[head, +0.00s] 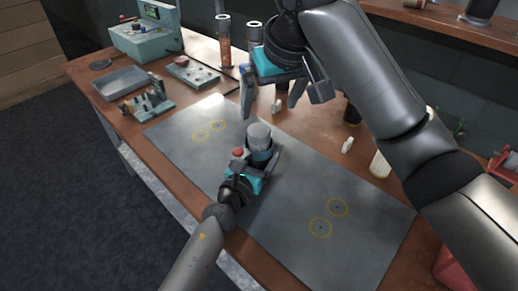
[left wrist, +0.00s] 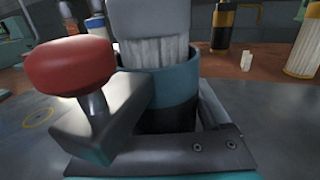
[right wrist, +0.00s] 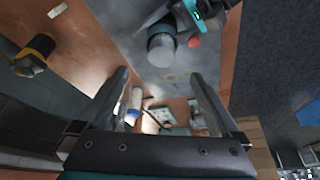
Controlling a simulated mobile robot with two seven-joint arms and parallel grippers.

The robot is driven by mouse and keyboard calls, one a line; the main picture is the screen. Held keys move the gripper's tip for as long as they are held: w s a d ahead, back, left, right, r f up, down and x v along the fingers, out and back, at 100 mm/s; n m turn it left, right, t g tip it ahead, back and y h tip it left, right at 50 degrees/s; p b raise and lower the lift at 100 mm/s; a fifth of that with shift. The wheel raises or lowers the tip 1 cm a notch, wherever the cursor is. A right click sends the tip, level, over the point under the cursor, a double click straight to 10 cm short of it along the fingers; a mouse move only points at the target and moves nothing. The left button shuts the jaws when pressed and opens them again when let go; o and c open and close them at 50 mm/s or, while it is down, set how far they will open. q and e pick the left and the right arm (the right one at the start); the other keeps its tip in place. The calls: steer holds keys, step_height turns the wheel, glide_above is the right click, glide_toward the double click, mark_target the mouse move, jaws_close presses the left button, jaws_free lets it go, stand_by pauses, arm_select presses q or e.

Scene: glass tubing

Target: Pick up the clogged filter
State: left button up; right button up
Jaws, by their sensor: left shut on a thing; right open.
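A grey-capped filter (head: 258,134) stands upright in a teal and black housing (head: 260,154) above the grey mat. In the left wrist view, the filter's pale pleated side (left wrist: 158,52) shows above the housing's teal rim (left wrist: 182,88), beside a red knob (left wrist: 70,65). My left gripper (head: 256,172) is shut on the housing. My right gripper (head: 272,102) is open and empty, above and behind the filter. In the right wrist view, the grey cap (right wrist: 161,50) lies beyond the open fingers. I cannot tell whether this filter is clogged.
The grey mat (head: 285,235) has yellow ring marks and is mostly bare. A pleated filter with a yellowish end (left wrist: 308,48) stands at the right. A metal tray (head: 122,82), a teal machine (head: 145,38) and a tube with orange-brown filling (head: 225,50) are at the left and back.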

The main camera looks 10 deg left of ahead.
mark_target(260, 131)
steer(key=x, duration=1.1)
steer(key=shift+a, duration=0.2)
jaws_close()
stand_by(0.5)
steer(key=shift+r, duration=0.1)
